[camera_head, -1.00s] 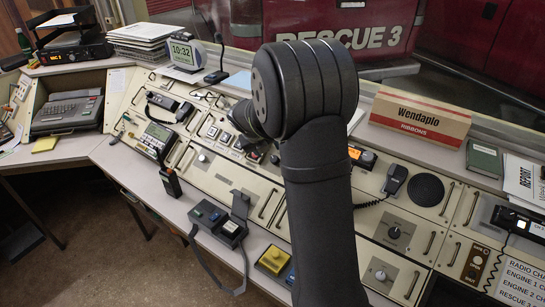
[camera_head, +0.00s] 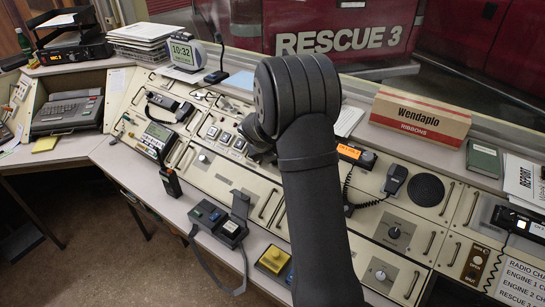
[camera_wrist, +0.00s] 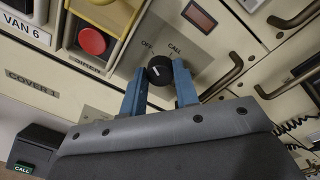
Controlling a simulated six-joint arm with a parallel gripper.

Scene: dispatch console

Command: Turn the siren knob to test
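In the wrist view a round black knob (camera_wrist: 160,70) with a short white pointer mark sits on a grey plate lettered OFF and CALL; part of this plate is hidden. The pointer lies roughly sideways in the picture. My gripper (camera_wrist: 160,76) has its two blue fingers on either side of this knob, one left and one right. The fingers look open around it; contact is not clear. A SIREN label (camera_wrist: 86,66) shows left of the knob, below a red button (camera_wrist: 92,41). In the head view my arm hides the knob and the fingertips.
In the wrist view a dark red display (camera_wrist: 199,15) and brown handles (camera_wrist: 222,78) lie right of the knob. A plate lettered COVER 1 (camera_wrist: 34,82) is at left. In the head view a handset (camera_head: 396,178) with a coiled cord and a ribbons box (camera_head: 420,117) stand right of my arm.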

